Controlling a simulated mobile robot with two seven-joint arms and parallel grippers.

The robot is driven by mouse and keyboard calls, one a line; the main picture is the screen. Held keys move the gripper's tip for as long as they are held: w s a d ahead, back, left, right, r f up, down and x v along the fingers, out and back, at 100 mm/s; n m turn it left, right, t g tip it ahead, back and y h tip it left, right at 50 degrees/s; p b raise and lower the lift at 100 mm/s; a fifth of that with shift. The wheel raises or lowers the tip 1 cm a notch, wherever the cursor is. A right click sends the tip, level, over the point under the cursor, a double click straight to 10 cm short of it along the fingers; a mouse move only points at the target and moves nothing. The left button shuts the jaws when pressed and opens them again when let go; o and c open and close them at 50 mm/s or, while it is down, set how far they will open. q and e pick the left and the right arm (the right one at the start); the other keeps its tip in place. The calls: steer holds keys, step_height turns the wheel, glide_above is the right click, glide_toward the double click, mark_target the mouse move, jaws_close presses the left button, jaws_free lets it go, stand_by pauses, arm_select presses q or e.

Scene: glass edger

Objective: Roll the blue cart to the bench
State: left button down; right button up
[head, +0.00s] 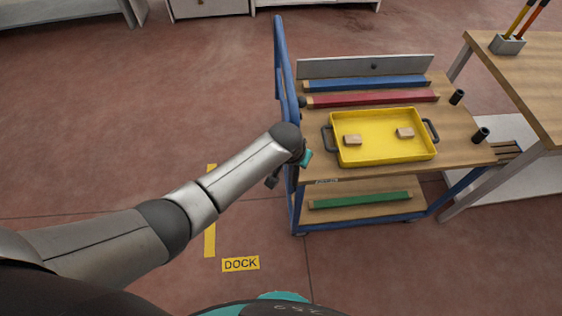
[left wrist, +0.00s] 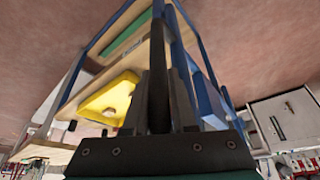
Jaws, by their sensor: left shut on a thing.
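The blue cart (head: 284,70) stands right of centre in the head view, with a wooden top and a lower shelf. Its far right end is close to the wooden bench (head: 545,85) at the right edge; I cannot tell whether they touch. My left gripper (head: 302,157) is at the cart's left end, partly hidden by its own wrist. In the left wrist view the gripper (left wrist: 159,100) is shut on the dark bar of the cart handle (left wrist: 158,50), which runs between the fingers. The blue frame also shows there. My right gripper is not in view.
A yellow tray (head: 385,152) with two small wooden blocks sits on the cart top, near blue (head: 380,83) and red (head: 370,99) bars. A green bar (head: 360,200) lies on the lower shelf.

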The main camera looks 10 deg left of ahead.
arm_select(q)
steer(key=shift+w+d, duration=0.15)
steer(key=shift+d, duration=0.8)
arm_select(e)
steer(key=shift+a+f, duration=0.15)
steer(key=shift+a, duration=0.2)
arm_select(q)
steer(key=shift+r, duration=0.1)
steer(key=c, duration=1)
jaws_free()
steer(key=shift+d, duration=0.1)
steer(key=shift+c, duration=0.2)
steer(key=o, duration=0.3)
steer(key=shift+w, duration=0.1)
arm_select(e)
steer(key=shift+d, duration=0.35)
arm_select(q)
steer(key=p+v, duration=0.3)
steer(key=v, duration=1.2)
steer(key=shift+p, duration=0.4)
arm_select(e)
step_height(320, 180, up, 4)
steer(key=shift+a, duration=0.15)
